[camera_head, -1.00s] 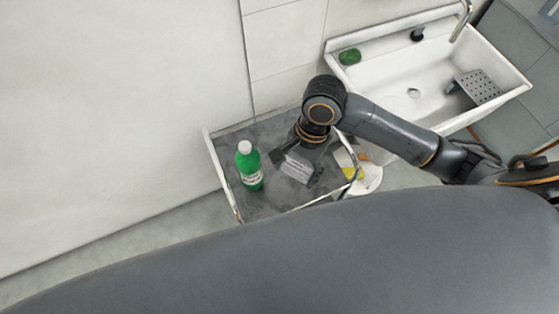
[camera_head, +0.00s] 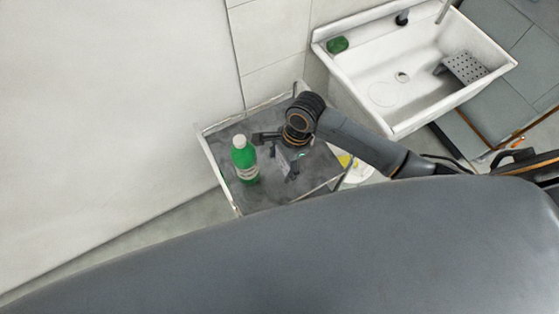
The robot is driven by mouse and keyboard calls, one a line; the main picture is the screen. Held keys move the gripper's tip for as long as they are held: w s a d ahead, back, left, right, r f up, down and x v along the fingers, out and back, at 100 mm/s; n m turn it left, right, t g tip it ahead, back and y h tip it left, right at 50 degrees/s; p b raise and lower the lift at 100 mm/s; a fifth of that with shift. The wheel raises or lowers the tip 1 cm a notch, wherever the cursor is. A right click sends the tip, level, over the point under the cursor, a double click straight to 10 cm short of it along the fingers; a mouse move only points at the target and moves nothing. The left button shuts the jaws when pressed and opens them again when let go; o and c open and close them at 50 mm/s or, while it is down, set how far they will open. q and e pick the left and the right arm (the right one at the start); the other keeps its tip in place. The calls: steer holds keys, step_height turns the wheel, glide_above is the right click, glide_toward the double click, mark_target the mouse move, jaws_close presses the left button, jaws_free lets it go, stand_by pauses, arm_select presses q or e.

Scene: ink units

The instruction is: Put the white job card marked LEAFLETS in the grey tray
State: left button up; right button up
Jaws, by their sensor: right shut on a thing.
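My right gripper (camera_head: 281,158) reaches in from the right over a grey rimmed surface (camera_head: 265,200). It is shut on a small whitish card (camera_head: 283,166), which looks tilted and partly hidden by the fingers. The print on the card is too small to read. I cannot tell whether the card touches the surface. The grey surface has a pale raised rim and looks like a trolley top; I cannot tell whether it is the grey tray. My left gripper is not in view.
A green bottle with a white cap (camera_head: 244,165) stands upright just left of my right gripper. A white sink (camera_head: 420,60) with a green item (camera_head: 337,45) on its ledge is at the upper right. A yellow-and-white thing (camera_head: 346,161) shows partly behind my arm.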

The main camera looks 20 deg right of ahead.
mark_target(280, 159)
steer(key=w+f, duration=0.2)
steer(key=f, duration=0.1)
steer(key=w+f, duration=0.2)
steer(key=shift+d+f+b, duration=0.15)
steer(key=shift+d+b, duration=0.15)
steer(key=shift+b, duration=0.05)
steer(key=shift+f, duration=1.55)
steer(key=shift+f, duration=0.1)
steer(key=o, duration=1.8)
steer(key=shift+c, duration=0.2)
